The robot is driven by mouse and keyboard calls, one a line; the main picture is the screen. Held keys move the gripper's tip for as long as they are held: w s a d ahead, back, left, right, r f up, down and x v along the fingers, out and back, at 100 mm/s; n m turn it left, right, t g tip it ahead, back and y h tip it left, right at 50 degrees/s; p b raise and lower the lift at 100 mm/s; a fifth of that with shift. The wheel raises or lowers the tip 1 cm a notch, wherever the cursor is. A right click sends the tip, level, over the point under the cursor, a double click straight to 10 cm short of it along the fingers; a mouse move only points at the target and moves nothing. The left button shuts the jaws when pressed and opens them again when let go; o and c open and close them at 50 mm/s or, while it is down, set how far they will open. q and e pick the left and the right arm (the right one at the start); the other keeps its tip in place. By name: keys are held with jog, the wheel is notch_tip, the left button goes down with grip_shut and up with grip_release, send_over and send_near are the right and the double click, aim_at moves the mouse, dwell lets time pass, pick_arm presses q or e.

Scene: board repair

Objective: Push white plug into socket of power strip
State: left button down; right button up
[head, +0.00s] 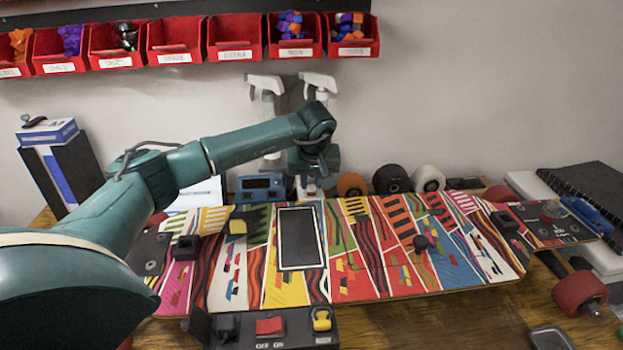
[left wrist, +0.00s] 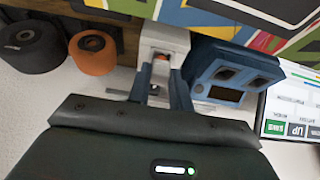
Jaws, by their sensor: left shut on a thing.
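My left gripper (head: 312,184) reaches over the skateboard to the narrow strip of table behind it, pointing down. In the left wrist view its two dark blue fingers (left wrist: 161,84) are shut on a small white piece, which looks like the white plug (left wrist: 158,75). A pale, elongated body that looks like the power strip (left wrist: 166,38) lies just beyond the fingertips, with a small orange-red spot between. Whether the plug is in a socket or only above it, I cannot tell. The fingers and board hide most of this in the head view. My right gripper is not in view.
The colourful skateboard deck (head: 350,265) spans the table in front. A blue device (head: 261,188) stands close beside the gripper. Orange (head: 352,184) and black (head: 391,179) wheels stand on the other side. Spray bottles (head: 265,115) stand behind. A black switch box (head: 240,328) is in front.

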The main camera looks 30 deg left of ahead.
pick_arm(q)
jog(key=shift+f, duration=0.55)
dwell(0.6)
jog(key=c, duration=0.9)
grip_release()
jog(key=shift+r, duration=0.25)
jog(key=shift+r+p, duration=1.05)
jog(key=shift+r, duration=0.2)
jog(key=shift+r, duration=0.2)
notch_tip(320, 180, up, 6)
jog(key=p, duration=0.5)
jog(key=shift+f, duration=0.1)
